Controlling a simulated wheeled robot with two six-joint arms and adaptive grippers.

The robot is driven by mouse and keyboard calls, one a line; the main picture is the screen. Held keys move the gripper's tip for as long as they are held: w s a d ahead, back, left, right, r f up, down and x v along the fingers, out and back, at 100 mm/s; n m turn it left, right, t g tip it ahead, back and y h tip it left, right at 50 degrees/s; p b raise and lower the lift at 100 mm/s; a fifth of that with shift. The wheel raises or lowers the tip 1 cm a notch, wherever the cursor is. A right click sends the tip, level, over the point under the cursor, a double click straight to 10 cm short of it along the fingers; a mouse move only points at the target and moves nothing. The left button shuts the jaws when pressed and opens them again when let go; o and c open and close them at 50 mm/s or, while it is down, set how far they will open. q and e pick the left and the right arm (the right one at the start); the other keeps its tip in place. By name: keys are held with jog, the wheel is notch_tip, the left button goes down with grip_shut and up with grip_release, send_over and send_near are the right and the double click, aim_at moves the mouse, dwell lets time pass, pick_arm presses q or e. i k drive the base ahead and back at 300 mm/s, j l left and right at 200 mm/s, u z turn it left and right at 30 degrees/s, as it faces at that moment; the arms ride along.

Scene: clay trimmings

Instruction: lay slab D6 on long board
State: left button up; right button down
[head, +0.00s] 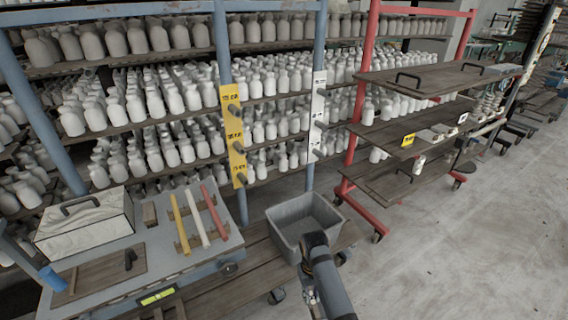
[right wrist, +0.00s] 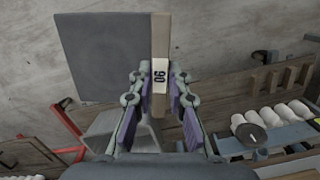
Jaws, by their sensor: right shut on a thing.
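My right gripper (right wrist: 158,95) has its purple-padded fingers closed on both sides of a tan strip, slab D6 (right wrist: 160,35). A white label on it reads upside down. A flat dark grey square face (right wrist: 102,55) adjoins the strip on the left; I cannot tell whether it is part of the slab. In the head view my right arm reaches down by the grey bin, and the held slab is not clearly visible. Dark wooden boards lie on the red rack, one with a yellow tag (head: 390,136); I cannot tell which is the long board. My left gripper is not in view.
A grey bin (head: 280,232) stands on a low plank beside my right arm. A worktable (head: 170,255) at left holds a lidded box (head: 85,225) and yellow, white and red bars. Shelves of pale bottles (head: 190,97) stand behind. Concrete floor (head: 470,220) at right is clear.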

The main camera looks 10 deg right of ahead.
aim_at(428, 80)
jog(key=i+l, duration=0.15)
jog(key=l, duration=0.3)
jog(key=i+l+z, duration=0.1)
jog(key=l, duration=0.4)
jog(key=i+l+z, duration=0.1)
jog(key=l, duration=0.35)
jog(key=i+l, duration=0.2)
jog(key=l, duration=0.25)
jog(key=i+l+z, duration=0.1)
jog(key=l, duration=0.3)
jog(key=i+l, duration=0.25)
jog(key=l, duration=0.2)
jog(key=i+l+z, duration=0.1)
jog(key=l, duration=0.35)
jog(key=i+l, duration=0.25)
jog(key=l, duration=0.15)
jog(key=z, duration=0.05)
